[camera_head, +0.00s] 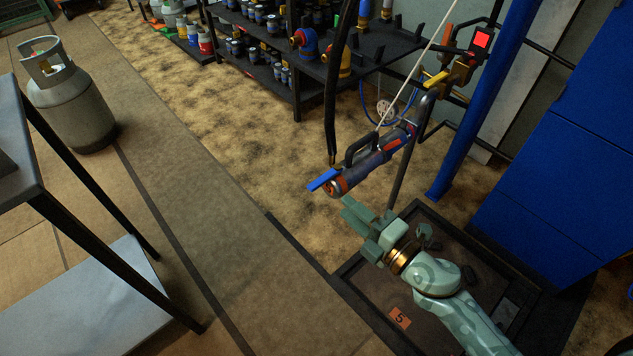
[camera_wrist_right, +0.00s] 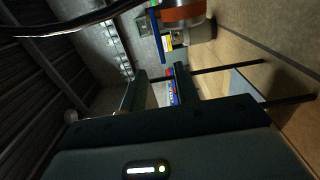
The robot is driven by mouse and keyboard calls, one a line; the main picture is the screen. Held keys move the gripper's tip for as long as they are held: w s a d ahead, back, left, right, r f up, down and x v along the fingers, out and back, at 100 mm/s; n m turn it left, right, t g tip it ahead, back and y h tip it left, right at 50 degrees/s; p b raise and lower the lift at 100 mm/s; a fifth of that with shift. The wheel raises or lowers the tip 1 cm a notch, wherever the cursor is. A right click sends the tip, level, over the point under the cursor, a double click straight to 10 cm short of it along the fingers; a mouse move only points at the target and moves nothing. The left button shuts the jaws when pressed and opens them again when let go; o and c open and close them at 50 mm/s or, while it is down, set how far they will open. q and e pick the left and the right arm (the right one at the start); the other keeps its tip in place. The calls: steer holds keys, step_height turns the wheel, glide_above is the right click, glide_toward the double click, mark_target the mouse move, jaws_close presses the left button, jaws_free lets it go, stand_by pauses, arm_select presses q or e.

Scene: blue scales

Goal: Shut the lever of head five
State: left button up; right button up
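The filling head (camera_head: 372,165) hangs above the scale marked 5. It has a dark grip, a red patch and an orange nose. Its blue lever (camera_head: 322,180) sticks out to the left at the nose end. In the right wrist view the blue lever (camera_wrist_right: 156,36) is a thin blue bar beside the orange ring of the head (camera_wrist_right: 184,14). My right gripper (camera_head: 352,212) is just below and right of the nose, apart from the lever. The wrist view shows its two fingers (camera_wrist_right: 160,88) spread with nothing between them. My left gripper is out of view.
The dark scale platform (camera_head: 372,300) bears an orange 5 label (camera_head: 400,317). A blue post (camera_head: 480,105) and blue cabinet (camera_head: 560,170) stand right. A grey gas cylinder (camera_head: 70,105) and table (camera_head: 20,150) are left. A shelf of small parts (camera_head: 300,85) stands behind.

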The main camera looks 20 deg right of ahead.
mark_target(318, 181)
steer(key=x, duration=0.9)
steer(key=shift+w+f, duration=0.1)
steer(key=shift+w+a, duration=0.15)
steer(key=shift+w, duration=0.4)
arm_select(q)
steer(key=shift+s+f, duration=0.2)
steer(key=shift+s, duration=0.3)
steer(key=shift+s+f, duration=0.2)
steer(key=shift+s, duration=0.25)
arm_select(e)
jaws_close()
